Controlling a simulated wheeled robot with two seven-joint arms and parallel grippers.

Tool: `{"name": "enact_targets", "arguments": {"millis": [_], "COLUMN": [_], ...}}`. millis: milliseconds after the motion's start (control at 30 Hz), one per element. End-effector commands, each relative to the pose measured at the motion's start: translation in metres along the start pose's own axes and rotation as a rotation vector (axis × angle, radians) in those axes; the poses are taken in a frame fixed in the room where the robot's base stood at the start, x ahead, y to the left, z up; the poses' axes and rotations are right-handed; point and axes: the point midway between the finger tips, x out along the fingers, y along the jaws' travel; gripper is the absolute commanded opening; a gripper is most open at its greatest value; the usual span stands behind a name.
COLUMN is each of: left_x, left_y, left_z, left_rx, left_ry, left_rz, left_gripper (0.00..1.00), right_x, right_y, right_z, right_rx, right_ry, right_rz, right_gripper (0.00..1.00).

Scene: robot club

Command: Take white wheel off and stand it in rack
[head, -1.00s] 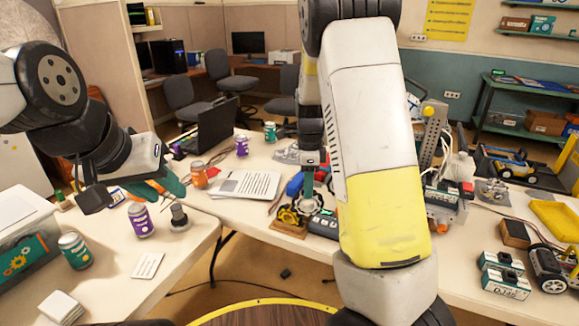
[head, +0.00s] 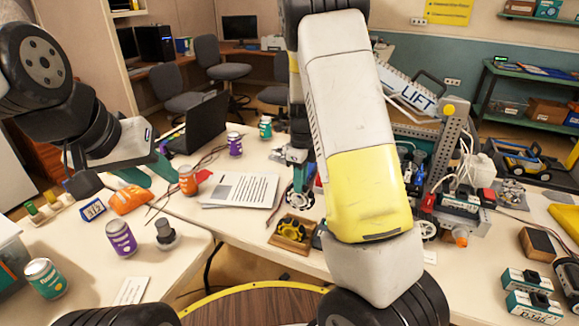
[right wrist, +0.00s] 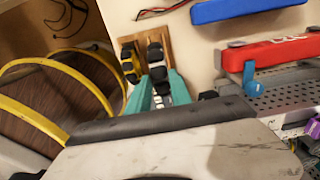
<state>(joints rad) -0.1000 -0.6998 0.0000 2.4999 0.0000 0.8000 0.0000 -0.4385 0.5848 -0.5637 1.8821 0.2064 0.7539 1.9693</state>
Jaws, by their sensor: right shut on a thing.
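My right gripper (head: 299,172) is shut on a white spoked wheel (head: 303,195) with a dark tyre, behind my right forearm. In the right wrist view its teal fingers (right wrist: 156,92) reach to the wheel (right wrist: 156,58), which overlaps the wooden rack (right wrist: 168,38). The rack (head: 283,243) lies on the table with a yellow wheel (head: 296,227) in it. The held wheel appears just above and behind the rack; contact cannot be told. Another white wheel (head: 425,232) is on the metal robot (head: 446,165). My left gripper (head: 148,174) looks open and empty above the left table.
Cans, an orange bag (head: 130,199) and a grey knob-like part (head: 165,233) stand on the left table. Papers (head: 240,190) and a laptop (head: 200,122) lie behind. Blue and red bars (right wrist: 270,55) are right of the rack in the wrist view.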

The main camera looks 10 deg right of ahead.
Motion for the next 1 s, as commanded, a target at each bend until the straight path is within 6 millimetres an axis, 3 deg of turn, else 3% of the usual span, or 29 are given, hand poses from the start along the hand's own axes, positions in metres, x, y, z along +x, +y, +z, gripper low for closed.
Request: {"name": "enact_targets", "arguments": {"millis": [600, 1000], "left_x": [0.000, 0.000], "left_y": [0.000, 0.000], "left_z": [0.000, 0.000], "left_rx": [0.000, 0.000], "left_ry": [0.000, 0.000], "left_rz": [0.000, 0.000], "left_gripper": [0.36, 0.36], "right_x": [0.044, 0.043], "right_y": [0.000, 0.000], "right_z": [0.000, 0.000], "right_rx": [0.000, -0.001], "right_ry": [0.001, 0.000], "right_rz": [0.001, -0.001], "right_gripper": [0.00, 0.00]}}
